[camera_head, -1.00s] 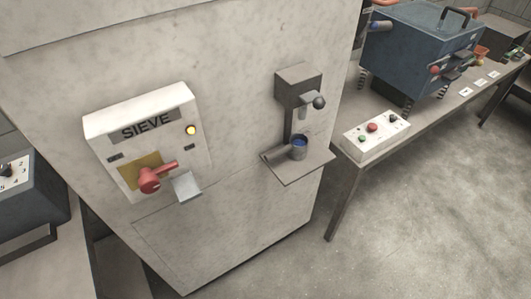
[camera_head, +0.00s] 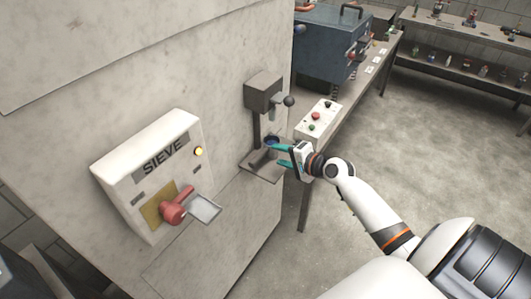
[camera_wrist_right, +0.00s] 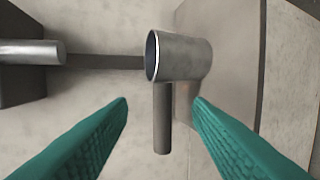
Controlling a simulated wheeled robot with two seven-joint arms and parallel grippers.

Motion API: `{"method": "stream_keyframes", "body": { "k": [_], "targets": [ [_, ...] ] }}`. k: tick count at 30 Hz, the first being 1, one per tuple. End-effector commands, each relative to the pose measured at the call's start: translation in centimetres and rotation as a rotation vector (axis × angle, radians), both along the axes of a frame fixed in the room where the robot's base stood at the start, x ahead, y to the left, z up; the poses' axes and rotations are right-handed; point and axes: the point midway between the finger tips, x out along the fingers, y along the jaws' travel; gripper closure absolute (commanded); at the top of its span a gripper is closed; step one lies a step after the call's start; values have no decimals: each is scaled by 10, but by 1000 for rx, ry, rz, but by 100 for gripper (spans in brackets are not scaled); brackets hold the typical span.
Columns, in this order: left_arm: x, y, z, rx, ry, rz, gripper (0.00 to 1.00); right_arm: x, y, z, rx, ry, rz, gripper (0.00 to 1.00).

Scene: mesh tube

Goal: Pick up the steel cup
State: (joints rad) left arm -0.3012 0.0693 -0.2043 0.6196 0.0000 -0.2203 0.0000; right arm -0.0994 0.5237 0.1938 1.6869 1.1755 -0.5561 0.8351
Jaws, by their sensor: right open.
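The steel cup (camera_head: 271,141) stands on a small shelf (camera_head: 263,170) under a dark dispenser-like fixture, its inside looking blue in the head view. In the right wrist view, the grey metal cup (camera_wrist_right: 182,57) lies sideways in the picture, mouth to the left, with a grey rod (camera_wrist_right: 162,120) at its side pointing toward the gripper. My right gripper (camera_head: 281,155) is open, its teal fingers beside the cup, partly covering it in the head view. In the right wrist view the cup is ahead of the fingertips, with nothing clamped. My left gripper is not in view.
The fixture (camera_head: 264,91), with a knobbed lever (camera_head: 288,101), overhangs the cup. A white SIEVE box (camera_head: 150,170) with a red handle (camera_head: 174,210) is to the left. A button box (camera_head: 316,119) sits on the bench behind my gripper. Floor at right is open.

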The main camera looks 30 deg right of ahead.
Motion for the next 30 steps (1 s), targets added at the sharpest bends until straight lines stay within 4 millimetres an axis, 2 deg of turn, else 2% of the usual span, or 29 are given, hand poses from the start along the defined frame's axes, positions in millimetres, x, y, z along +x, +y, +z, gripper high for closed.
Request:
{"method": "stream_keyframes", "body": {
  "k": [1, 8, 18, 27, 30],
  "targets": [
    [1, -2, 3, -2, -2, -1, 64, 8, 2, -1, 3, -1, -2, 54],
    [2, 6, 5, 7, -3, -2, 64, 24, 6, -9, 0, 1, 0, 54],
    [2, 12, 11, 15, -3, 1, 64, 64, 13, -28, 1, 0, 0, 54],
    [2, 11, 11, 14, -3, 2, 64, 67, 14, -30, -2, 1, 1, 54],
    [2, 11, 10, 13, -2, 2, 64, 67, 14, -30, -3, 1, 0, 71]
  ]
}}
